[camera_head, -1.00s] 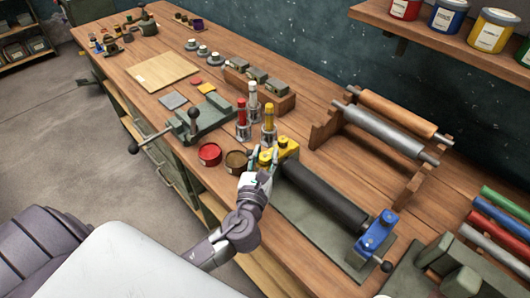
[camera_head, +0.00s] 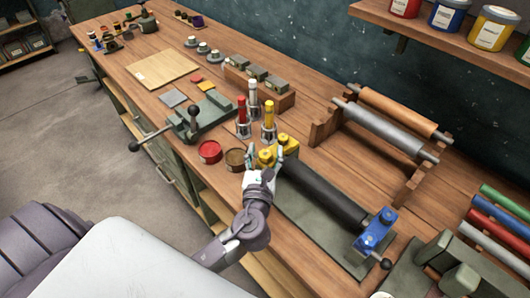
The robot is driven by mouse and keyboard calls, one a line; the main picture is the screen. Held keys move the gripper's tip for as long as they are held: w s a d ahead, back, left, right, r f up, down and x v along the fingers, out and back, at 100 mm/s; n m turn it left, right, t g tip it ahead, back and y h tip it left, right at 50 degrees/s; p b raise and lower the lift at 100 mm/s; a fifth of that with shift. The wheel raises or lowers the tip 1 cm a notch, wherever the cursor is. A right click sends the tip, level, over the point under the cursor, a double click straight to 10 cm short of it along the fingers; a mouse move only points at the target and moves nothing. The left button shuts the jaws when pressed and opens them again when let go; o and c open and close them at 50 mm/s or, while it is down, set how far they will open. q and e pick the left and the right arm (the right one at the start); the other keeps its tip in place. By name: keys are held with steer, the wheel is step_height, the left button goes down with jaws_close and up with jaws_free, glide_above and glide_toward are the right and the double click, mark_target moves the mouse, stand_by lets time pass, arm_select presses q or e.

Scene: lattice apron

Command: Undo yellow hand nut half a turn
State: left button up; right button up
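The yellow hand nut (camera_head: 265,158) sits at the front of a yellow end block (camera_head: 287,144) on a dark roller (camera_head: 325,193), on the bench. My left gripper (camera_head: 264,155) reaches it from the front. Its two fingers stand apart, one to the left of the nut and one to the right. I cannot tell whether either finger touches the nut. The gripper partly hides the nut's lower front. My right gripper is not in view.
A blue end block (camera_head: 375,232) with a dark ball handle holds the roller's other end. Open red (camera_head: 209,151) and brown (camera_head: 235,159) tins stand just left of my gripper. Red, white and yellow-handled tools stand behind. A rack (camera_head: 405,190) holds two rollers at the right.

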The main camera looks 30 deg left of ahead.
arm_select(q)
steer(key=v, duration=1.2)
stand_by(0.4)
